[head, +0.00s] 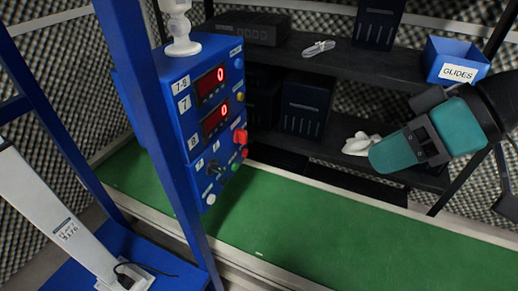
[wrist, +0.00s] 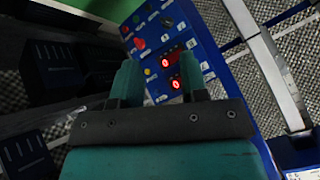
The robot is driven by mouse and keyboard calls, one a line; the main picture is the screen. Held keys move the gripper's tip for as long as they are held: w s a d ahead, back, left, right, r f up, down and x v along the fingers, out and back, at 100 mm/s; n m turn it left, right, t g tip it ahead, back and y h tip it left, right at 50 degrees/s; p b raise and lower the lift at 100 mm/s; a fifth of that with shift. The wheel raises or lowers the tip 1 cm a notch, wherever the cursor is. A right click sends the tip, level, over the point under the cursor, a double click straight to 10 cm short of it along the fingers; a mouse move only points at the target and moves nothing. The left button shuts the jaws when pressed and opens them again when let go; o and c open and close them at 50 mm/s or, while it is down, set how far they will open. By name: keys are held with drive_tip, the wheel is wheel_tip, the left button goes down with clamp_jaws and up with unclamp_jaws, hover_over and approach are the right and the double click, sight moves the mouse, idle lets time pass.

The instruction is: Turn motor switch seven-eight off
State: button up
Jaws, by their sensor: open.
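A blue control box (head: 176,66) stands on the left, labelled 7-8, 7 and 8. It carries two red displays (head: 210,83) that each read 0. A black knob switch (head: 215,168) sits low on its panel, with a red knob (head: 240,136) to its right. The wrist view shows the panel turned, with the black knob (wrist: 166,20) and red knob (wrist: 139,42) beyond my fingers. The knob's exact setting is too small to read. My gripper (head: 385,157) is open and empty, right of the box and apart from it; its fingers also show in the wrist view (wrist: 157,82).
A blue frame post (head: 150,110) stands just left of the panel. A green surface (head: 330,225) lies clear below. Dark shelves behind hold a GLIDES bin (head: 455,60), a white cable (head: 318,48) and a white crumpled item (head: 360,144).

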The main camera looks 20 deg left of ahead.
drive_tip(key=w+a+f+n+y+b, duration=0.35)
drive_tip(key=w+a+f+b, duration=0.35)
drive_tip(key=f, duration=0.3)
drive_tip(key=n+t+y+b, duration=0.1)
drive_tip(key=n+y+b, duration=0.1)
drive_tip(key=y+b, duration=0.4)
approach(246, 137)
drive_tip(key=a, duration=0.3)
drive_tip(key=a+p, duration=0.1)
drive_tip(key=a, duration=0.5)
drive_tip(key=shift+w+f+p, duration=0.2)
drive_tip(key=shift+w+p, duration=0.1)
drive_tip(key=shift+w, duration=0.05)
clamp_jaws()
